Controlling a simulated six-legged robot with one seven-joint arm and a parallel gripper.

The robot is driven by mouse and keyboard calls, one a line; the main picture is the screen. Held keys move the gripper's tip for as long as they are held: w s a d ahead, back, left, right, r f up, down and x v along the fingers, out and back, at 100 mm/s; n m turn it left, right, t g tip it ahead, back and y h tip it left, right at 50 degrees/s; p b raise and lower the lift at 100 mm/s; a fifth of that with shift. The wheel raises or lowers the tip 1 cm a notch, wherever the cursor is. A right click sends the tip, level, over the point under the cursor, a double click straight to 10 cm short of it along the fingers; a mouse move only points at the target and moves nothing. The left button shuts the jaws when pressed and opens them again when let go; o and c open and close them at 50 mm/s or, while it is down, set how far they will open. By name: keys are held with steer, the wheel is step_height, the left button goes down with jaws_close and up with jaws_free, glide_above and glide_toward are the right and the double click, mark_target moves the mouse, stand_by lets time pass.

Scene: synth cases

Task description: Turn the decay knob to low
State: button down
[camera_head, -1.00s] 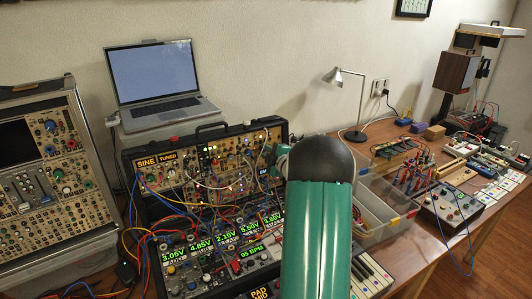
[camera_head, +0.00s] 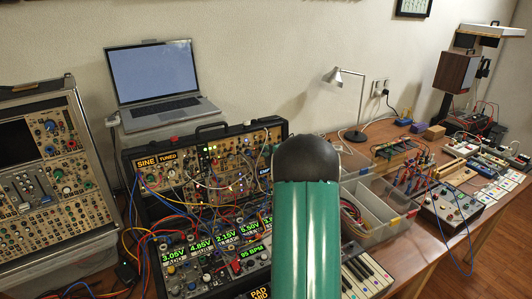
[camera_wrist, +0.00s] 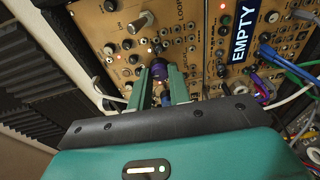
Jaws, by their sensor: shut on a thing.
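In the wrist view, my gripper (camera_wrist: 159,76) points at a tan synth panel (camera_wrist: 178,65). Its two green fingers are closed on a small dark purple knob (camera_wrist: 158,69), one finger on each side. I cannot read a label that says whether this is the decay knob, and its pointer is not clear. In the head view, my own green arm hides the gripper and the knob. The synth case (camera_head: 212,124) stands open on the table there.
A blue EMPTY label (camera_wrist: 243,33), a large grey knob (camera_wrist: 140,21) and patch cables (camera_wrist: 285,65) are close to the gripper. In the head view, a laptop (camera_head: 158,75) is behind the case, and a divided plastic bin (camera_head: 382,212) is to the right.

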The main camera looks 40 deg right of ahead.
steer(key=shift+d, duration=0.1)
steer(key=c, duration=1.3)
jaws_free()
steer(key=v, duration=1.4)
steer(key=shift+w, duration=0.1)
